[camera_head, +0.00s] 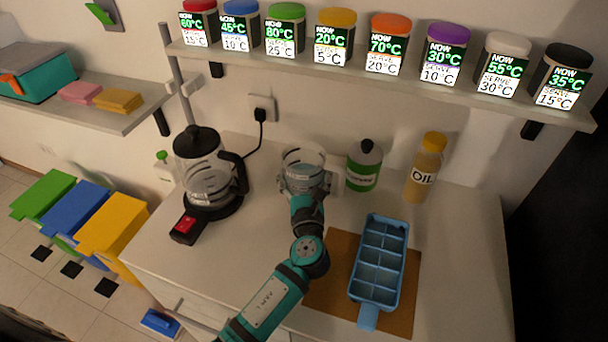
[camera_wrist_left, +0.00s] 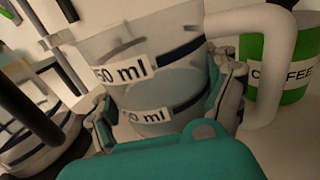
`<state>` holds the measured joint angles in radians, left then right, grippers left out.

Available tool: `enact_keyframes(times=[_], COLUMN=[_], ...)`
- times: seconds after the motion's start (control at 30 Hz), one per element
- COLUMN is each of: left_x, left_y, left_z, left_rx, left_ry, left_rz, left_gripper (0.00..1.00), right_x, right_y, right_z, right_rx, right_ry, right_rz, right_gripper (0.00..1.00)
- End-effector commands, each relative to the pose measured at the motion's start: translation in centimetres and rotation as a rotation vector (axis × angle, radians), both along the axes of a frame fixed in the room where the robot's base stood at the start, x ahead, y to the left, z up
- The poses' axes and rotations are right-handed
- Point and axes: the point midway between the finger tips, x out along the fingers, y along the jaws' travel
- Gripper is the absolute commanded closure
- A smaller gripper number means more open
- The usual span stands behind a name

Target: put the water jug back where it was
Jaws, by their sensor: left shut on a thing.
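The water jug (camera_head: 304,159) is a clear measuring jug with dark bands and ml labels, at the back middle of the counter. My left gripper (camera_head: 304,184) is shut on its body from the front. In the left wrist view the jug (camera_wrist_left: 150,72) is between the two fingers, upright or slightly tilted, with some liquid visible. Its white handle (camera_wrist_left: 268,65) points right, towards the green coffee container. Whether its base touches the counter is hidden by my gripper. My right gripper is not in view.
A coffee maker (camera_head: 209,172) stands left of the jug. A green coffee container (camera_head: 364,166) and an oil bottle (camera_head: 425,168) stand right. A blue ice tray (camera_head: 381,262) lies on a brown board (camera_head: 334,270) in front. A shelf (camera_head: 370,75) of lit, labelled jars hangs above.

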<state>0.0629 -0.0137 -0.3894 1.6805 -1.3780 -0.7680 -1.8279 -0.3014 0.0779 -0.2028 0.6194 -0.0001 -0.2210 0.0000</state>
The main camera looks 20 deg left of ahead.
Motion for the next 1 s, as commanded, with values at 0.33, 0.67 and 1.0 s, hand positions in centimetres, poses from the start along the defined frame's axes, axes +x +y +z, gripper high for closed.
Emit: enact_keyframes(times=[0.33, 0.67, 1.0], left_x=[0.0, 0.0, -5.5], left_y=[0.0, 0.0, -2.1], left_z=[-0.2, 0.2, -0.2], left_rx=[0.0, -0.001, -0.003], left_ry=[0.0, 0.0, 0.002], left_rz=[0.0, 0.0, 0.0], left_gripper=[0.03, 0.0, 0.0], right_x=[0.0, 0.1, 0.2], right_y=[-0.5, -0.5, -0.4], right_z=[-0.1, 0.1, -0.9], right_rx=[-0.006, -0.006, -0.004], right_ry=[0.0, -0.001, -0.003], right_rz=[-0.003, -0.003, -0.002], right_gripper=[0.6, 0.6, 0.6])
